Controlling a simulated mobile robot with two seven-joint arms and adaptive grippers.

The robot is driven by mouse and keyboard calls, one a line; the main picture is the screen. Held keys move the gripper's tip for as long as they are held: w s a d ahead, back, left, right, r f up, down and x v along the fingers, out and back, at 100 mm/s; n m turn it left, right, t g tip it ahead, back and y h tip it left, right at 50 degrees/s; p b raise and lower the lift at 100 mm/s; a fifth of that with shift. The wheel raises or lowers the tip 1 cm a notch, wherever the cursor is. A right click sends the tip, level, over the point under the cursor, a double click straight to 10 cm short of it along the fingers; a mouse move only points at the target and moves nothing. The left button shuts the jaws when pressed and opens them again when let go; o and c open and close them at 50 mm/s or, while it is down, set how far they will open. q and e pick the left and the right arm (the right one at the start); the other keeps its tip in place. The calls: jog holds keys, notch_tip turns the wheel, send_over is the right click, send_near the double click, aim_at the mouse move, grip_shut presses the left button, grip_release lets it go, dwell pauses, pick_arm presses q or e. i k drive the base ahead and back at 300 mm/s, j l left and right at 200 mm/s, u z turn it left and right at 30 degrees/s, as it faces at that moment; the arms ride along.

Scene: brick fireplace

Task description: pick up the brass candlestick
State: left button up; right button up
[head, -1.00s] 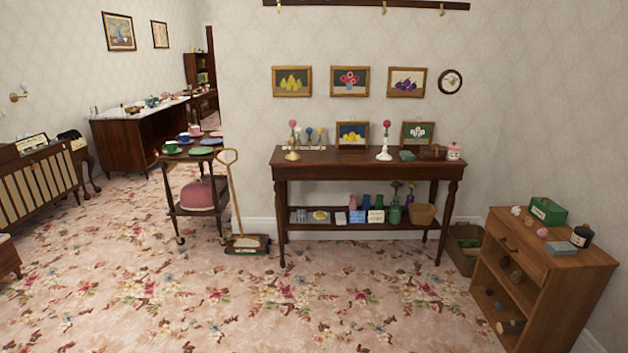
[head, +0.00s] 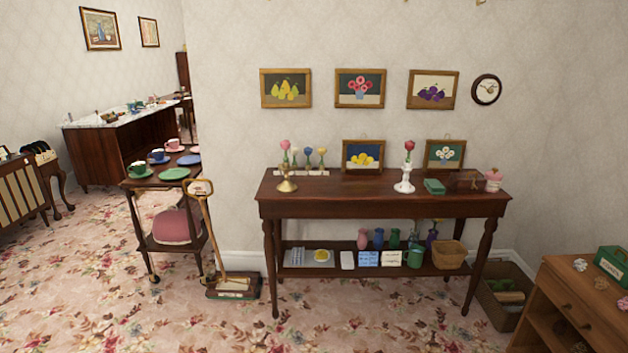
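The brass candlestick (head: 287,183) stands upright near the left end of the top of a dark wooden console table (head: 385,208). It is gold-coloured with a wide foot. Something pink shows right above it; I cannot tell whether that sits in it or behind it. A white candlestick (head: 404,184) with a red top stands further right on the same table. Neither of my grippers is in the head view.
Small flower-like items stand behind the brass candlestick. A tea trolley (head: 142,222) and a carpet sweeper (head: 233,284) stand left of the table. A wooden cabinet (head: 573,290) is at the right front. The flowered carpet (head: 370,325) before the table is clear.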

aim_at(285, 186)
jog(key=i, duration=1.5)
